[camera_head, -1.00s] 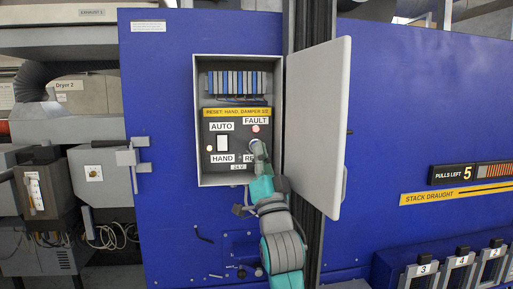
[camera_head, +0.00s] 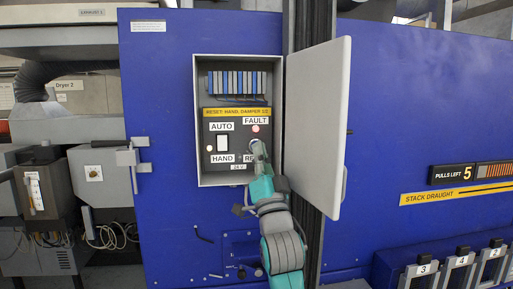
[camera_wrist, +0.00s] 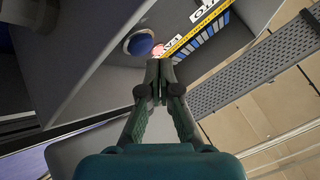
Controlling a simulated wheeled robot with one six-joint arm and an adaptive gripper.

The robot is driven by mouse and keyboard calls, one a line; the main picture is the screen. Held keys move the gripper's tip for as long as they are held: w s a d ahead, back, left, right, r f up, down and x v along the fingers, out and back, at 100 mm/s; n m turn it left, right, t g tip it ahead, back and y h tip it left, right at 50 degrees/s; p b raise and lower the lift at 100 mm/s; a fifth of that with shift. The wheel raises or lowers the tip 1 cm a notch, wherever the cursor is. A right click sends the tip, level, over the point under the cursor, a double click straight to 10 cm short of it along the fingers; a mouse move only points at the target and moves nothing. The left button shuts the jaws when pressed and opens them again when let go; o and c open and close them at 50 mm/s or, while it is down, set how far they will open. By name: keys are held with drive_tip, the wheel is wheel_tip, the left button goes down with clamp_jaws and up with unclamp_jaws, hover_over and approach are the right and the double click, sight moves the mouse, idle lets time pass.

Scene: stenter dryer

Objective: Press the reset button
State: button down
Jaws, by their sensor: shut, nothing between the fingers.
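An open grey control box (camera_head: 197,120) on the blue wall holds a dark panel (camera_head: 240,139) labelled AUTO, HAND, FAULT and a partly covered label starting "RE". A red fault lamp (camera_head: 255,128) shows on the panel. My gripper (camera_head: 257,150) is in front of the panel's lower right and hides most of the area there, including the button. In the wrist view a round blue button (camera_wrist: 140,44) with a pale metal ring shows just beyond and left of my shut, empty fingertips (camera_wrist: 160,66). I cannot tell whether they touch it.
The box's grey door (camera_head: 318,125) stands open just right of my arm. A white selector switch (camera_head: 222,143) is on the panel's left, and a row of blue and grey modules (camera_head: 238,82) is above. A dark vertical post (camera_head: 312,30) runs behind the door.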

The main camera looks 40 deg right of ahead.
drive_tip(key=shift+w+d, duration=0.1)
drive_tip(key=shift+w+d, duration=0.15)
drive_tip(key=shift+w, duration=0.1)
idle(0.3)
drive_tip(key=shift+w+d, duration=0.3)
drive_tip(key=shift+w, duration=0.1)
idle(0.9)
drive_tip(key=shift+s+a, duration=0.5)
drive_tip(key=shift+s, duration=0.3)
drive_tip(key=s+a, duration=0.1)
drive_tip(key=s, duration=0.1)
drive_tip(key=s+a, duration=0.2)
idle(0.7)
idle(0.7)
